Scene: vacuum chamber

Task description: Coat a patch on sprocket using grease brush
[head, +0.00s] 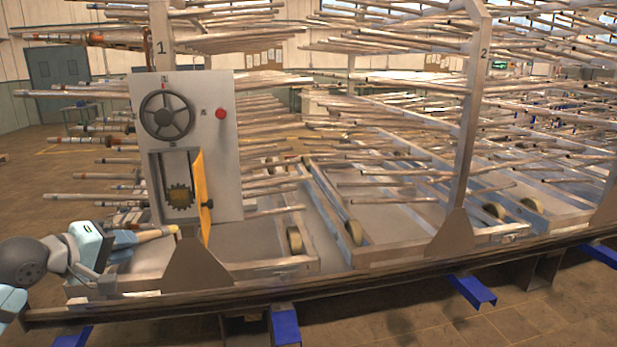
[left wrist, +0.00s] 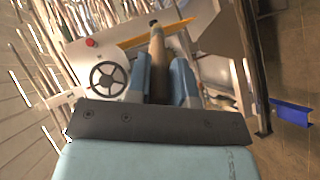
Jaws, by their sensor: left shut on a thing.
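The toothed sprocket (head: 180,196) sits low in an open recess of the grey panel box, partly framed by the recess edges. My left gripper (head: 131,238) is at the lower left of that box, with its blue fingers shut on the grease brush (head: 158,233). The brush points right, its tip below the sprocket and apart from it in the picture. In the left wrist view the brush (left wrist: 157,62) stands out between the two fingers (left wrist: 159,82), its far end near the yellow door. The sprocket cannot be made out there. My right gripper is not in view.
The yellow door (head: 202,197) stands open at the recess's right side. A handwheel (head: 167,115) and red button (head: 221,113) are on the grey panel (head: 228,160). A post foot (head: 196,265) rises near the brush tip. Racks of long metal tubes (head: 400,110) crowd behind.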

